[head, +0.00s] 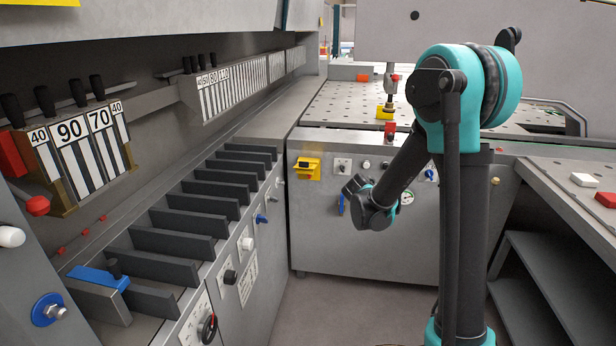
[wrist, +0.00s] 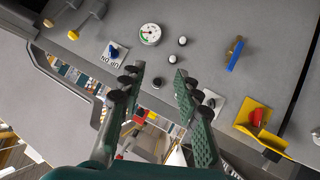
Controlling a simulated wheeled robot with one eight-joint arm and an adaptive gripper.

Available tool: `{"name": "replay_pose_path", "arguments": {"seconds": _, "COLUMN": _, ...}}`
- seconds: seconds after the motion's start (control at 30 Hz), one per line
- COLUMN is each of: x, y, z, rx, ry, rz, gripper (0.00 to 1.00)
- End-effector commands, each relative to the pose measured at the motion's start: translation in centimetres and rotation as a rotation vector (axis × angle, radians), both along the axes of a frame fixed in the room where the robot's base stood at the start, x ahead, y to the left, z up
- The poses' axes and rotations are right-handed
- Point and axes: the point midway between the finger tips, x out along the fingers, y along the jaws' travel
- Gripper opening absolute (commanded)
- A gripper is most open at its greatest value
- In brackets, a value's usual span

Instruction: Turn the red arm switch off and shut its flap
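The red arm switch (wrist: 257,117) shows as a red knob in a yellow housing at the right of the wrist view. Its yellow flap (wrist: 277,147) appears swung clear, leaving the red knob exposed. In the head view the yellow housing (head: 307,168) is on the far cabinet's front; the red knob is not clear there and a dark part shows in it. The knob's exact position is hard to tell. My gripper (wrist: 159,70) is open and empty, its two fingers apart. In the head view my gripper (head: 352,192) is right of the housing and lower, not touching it.
Beside the switch are a plate-mounted switch (head: 342,165), a blue handle (wrist: 235,55), a gauge (wrist: 150,34) and a blue knob (wrist: 113,52). A row of dark dividers (head: 173,241) runs along the left. The floor (head: 325,300) before the cabinet is clear.

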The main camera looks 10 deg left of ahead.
Motion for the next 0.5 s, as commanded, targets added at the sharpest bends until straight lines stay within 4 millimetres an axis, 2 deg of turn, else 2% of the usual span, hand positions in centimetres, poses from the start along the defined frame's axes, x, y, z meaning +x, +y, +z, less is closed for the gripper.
{"name": "replay_pose_path", "arguments": {"seconds": 0.03, "x": 2.0, "y": 2.0, "z": -0.3, "rx": -0.011, "ry": -0.04, "rz": 0.017, "gripper": 0.33}}
{"name": "replay_pose_path", "arguments": {"seconds": 0.2, "x": 7.2, "y": 8.3, "z": -1.4, "rx": -0.038, "ry": -0.19, "rz": 0.076, "gripper": 0.33}}
{"name": "replay_pose_path", "arguments": {"seconds": 0.37, "x": 10.7, "y": 15.3, "z": -3.2, "rx": -0.046, "ry": -0.328, "rz": 0.151, "gripper": 0.33}}
{"name": "replay_pose_path", "arguments": {"seconds": 0.4, "x": 11.3, "y": 17.2, "z": -3.8, "rx": -0.046, "ry": -0.361, "rz": 0.176, "gripper": 0.33}}
{"name": "replay_pose_path", "arguments": {"seconds": 0.5, "x": 12.3, "y": 21.6, "z": -5.3, "rx": -0.043, "ry": -0.436, "rz": 0.23, "gripper": 0.33}}
